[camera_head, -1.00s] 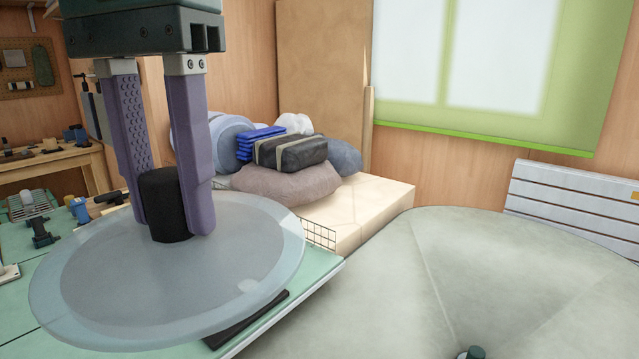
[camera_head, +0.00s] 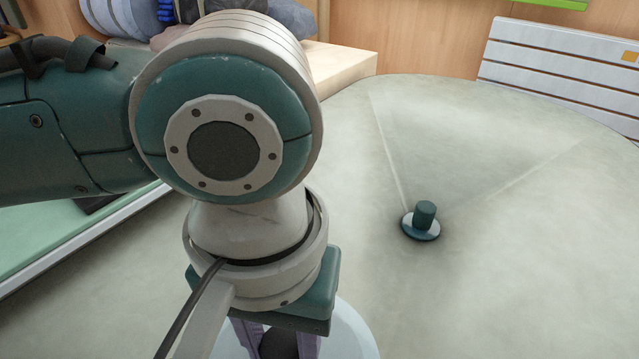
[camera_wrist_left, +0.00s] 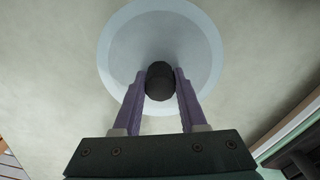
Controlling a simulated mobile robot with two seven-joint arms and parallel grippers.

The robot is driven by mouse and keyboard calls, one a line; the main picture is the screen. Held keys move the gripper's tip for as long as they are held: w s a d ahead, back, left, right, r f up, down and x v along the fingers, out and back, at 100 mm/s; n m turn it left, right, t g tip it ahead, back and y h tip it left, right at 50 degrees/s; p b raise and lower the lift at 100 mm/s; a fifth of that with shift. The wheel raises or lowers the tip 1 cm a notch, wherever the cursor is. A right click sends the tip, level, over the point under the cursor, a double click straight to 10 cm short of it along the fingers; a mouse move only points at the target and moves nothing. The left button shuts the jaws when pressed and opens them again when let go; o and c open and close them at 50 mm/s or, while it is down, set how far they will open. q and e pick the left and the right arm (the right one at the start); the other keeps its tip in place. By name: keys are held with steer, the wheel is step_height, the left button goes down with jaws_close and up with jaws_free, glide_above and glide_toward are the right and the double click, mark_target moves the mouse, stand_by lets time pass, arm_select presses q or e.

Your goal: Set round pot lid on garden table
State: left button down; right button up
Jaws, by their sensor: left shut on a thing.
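The round pot lid is a pale, translucent disc with a black knob. Its edge shows at the bottom of the head view (camera_head: 350,335), and most of it shows in the left wrist view (camera_wrist_left: 121,50). My left gripper (camera_wrist_left: 160,75) has its two purple fingers shut on the black knob (camera_wrist_left: 159,88). In the head view my arm hides most of the gripper and lid. The large round grey-green garden table (camera_head: 480,290) lies under the lid. I cannot tell whether the lid touches it. My right gripper is not in view.
A dark green knob on a round base (camera_head: 424,218) stands up from the middle of the table, right of my left arm. The tabletop right of it is clear. A white slatted bench (camera_head: 560,70) stands behind. A green surface (camera_head: 60,235) is at left.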

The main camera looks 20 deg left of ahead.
arm_select(q)
steer(key=shift+d+f, duration=0.15)
steer(key=shift+f, duration=0.15)
steer(key=shift+s, duration=0.1)
steer(key=shift+r, duration=0.1)
steer(key=shift+r+p, duration=0.1)
steer(key=shift+p, duration=0.3)
step_height(320, 180, down, 5)
steer(key=shift+f+b, duration=0.1)
steer(key=shift+b, duration=0.6)
steer(key=shift+f, duration=0.55)
steer(key=shift+f+b, duration=0.4)
steer(key=shift+f, duration=0.05)
steer(key=shift+c, duration=1.9)
jaws_free()
